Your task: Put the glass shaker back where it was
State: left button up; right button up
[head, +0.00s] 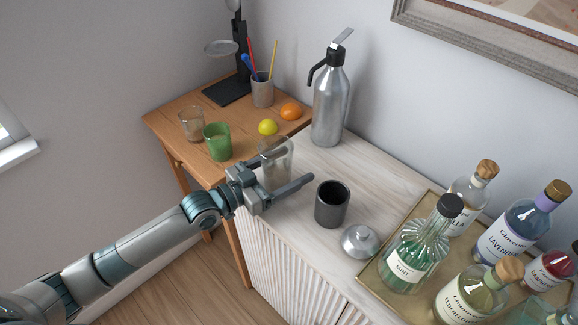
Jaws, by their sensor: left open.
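The glass shaker appears to be the clear, tall glass (277,160) standing upright at the left end of the pale cabinet top (305,215). My left gripper (293,165) is open at the glass. One finger reaches past its near side, and the other is partly hidden at its far side. I cannot tell whether the fingers touch it. The lower part of the glass is partly covered by the gripper. My right gripper is not in view.
A dark cup (332,204) and a silver domed lid (360,241) stand close to the right. A steel siphon (330,105) stands behind. A tray (372,283) holds several bottles. The wooden desk (170,122) holds a green cup (217,142), fruit and a pen holder (262,92).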

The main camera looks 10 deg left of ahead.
aim_at(264, 179)
pick_arm(q)
jog(key=shift+r, duration=0.2)
jog(key=shift+s+a, duration=0.2)
jog(key=p+v, duration=0.2)
jog(key=v, duration=0.9)
jog(key=shift+s+a, duration=0.15)
jog(key=shift+a, duration=0.05)
